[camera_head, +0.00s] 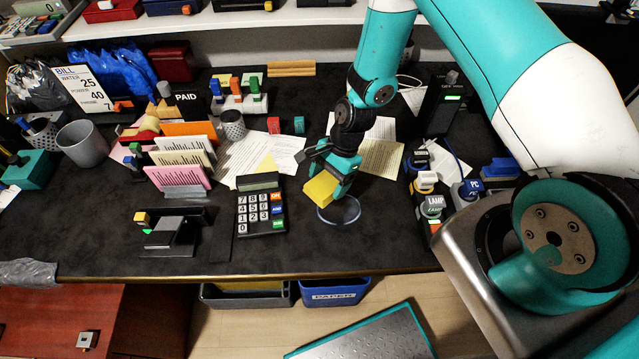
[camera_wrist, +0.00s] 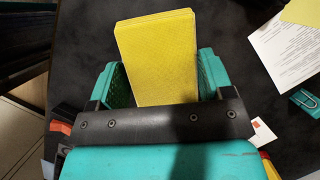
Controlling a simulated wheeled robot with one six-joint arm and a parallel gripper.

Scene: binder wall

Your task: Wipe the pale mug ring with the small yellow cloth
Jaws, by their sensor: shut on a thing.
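The small yellow cloth (camera_head: 319,190) is a flat-sided folded block. My gripper (camera_head: 338,185) is shut on it, with a teal finger on each side. In the wrist view the cloth (camera_wrist: 157,60) sticks out beyond the fingers of my gripper (camera_wrist: 160,85). The pale mug ring (camera_head: 340,211) is a thin, light circle on the dark desk, just below and right of the cloth in the head view. The cloth overlaps the ring's upper left edge in that view. I cannot tell whether it touches the desk. The ring does not show in the wrist view.
A calculator (camera_head: 262,211) stands close left of the ring. Buttons, including one marked LAMP (camera_head: 433,206), stand to the right. Papers (camera_head: 382,158) lie behind my gripper. The desk's front edge (camera_head: 300,276) is below the ring, with bare desk between.

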